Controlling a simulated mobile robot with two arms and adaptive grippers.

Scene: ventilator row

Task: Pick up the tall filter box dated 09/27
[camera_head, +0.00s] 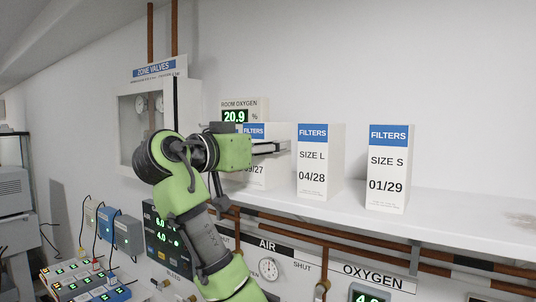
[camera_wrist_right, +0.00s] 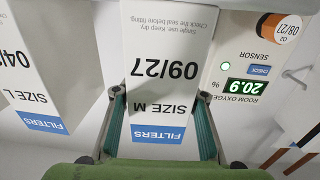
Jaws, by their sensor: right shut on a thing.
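The tall filter box dated 09/27 (camera_head: 266,180) is white with a blue FILTERS band and stands on the shelf, partly hidden behind my right gripper (camera_head: 272,147) in the head view. In the right wrist view the same box (camera_wrist_right: 160,100) appears upside down and reads SIZE M. There my right gripper (camera_wrist_right: 158,105) has one finger along each side of the box and is shut on it. The box looks upright; its base is not clear. My left gripper is in neither view.
Filter boxes dated 04/28 (camera_head: 318,160) and 01/29 (camera_head: 388,170) stand to the right on the white shelf (camera_head: 450,215). The room oxygen monitor (camera_head: 234,114) is close behind and left of the held box. Pipes (camera_head: 330,235) run below the shelf.

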